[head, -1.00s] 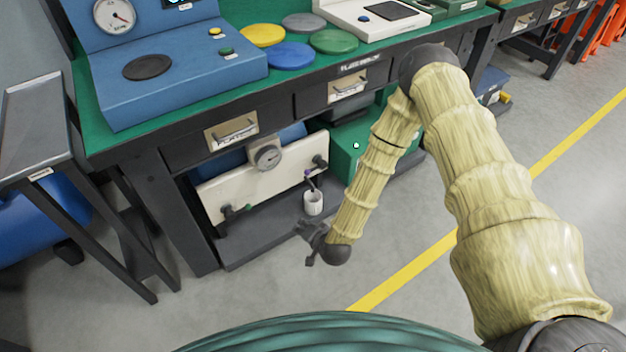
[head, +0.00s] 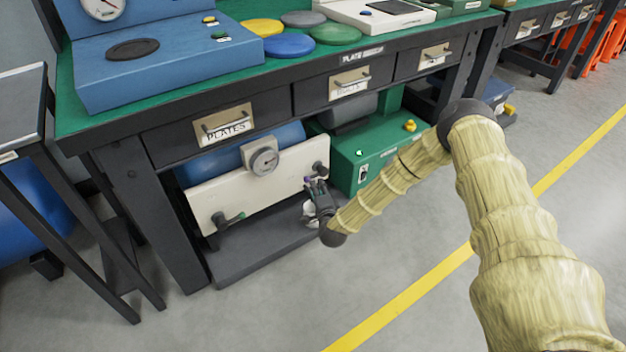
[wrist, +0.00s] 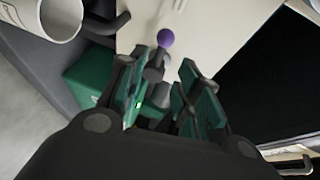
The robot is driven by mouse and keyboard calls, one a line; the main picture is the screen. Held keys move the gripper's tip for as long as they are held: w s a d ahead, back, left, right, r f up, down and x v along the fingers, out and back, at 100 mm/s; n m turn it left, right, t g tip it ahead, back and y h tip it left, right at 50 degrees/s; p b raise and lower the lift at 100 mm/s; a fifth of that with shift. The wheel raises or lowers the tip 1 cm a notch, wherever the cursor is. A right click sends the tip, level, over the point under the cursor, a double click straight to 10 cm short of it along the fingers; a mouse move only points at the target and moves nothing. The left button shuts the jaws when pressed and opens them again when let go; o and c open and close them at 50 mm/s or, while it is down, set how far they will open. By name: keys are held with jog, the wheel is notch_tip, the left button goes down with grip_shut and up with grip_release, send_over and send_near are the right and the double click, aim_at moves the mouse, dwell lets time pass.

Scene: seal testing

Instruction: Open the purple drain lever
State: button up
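The purple ball tip of the drain lever (wrist: 165,38) shows in the wrist view, just beyond my fingertips and roughly in line with the gap between them. In the head view a bit of purple (head: 308,180) shows at my gripper (head: 318,188), low at the right end of the cream panel. My gripper's fingers (wrist: 160,80) are apart in the wrist view, with dark green pads. A dark valve part stands behind the gap; my fingers partly hide it, and I cannot tell whether they touch it.
A white mug (wrist: 50,15) is close at the upper left of the wrist view. A green box (head: 375,150) stands to the right, and the bench with drawers hangs above.

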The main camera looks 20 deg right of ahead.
aim_at(314, 177)
jog(key=w, duration=0.3)
jog(key=w+f+b, duration=0.1)
jog(key=w, duration=0.2)
jog(key=w+b, duration=0.1)
jog(key=w, duration=0.2)
jog(key=shift+d+f, duration=0.4)
grip_shut()
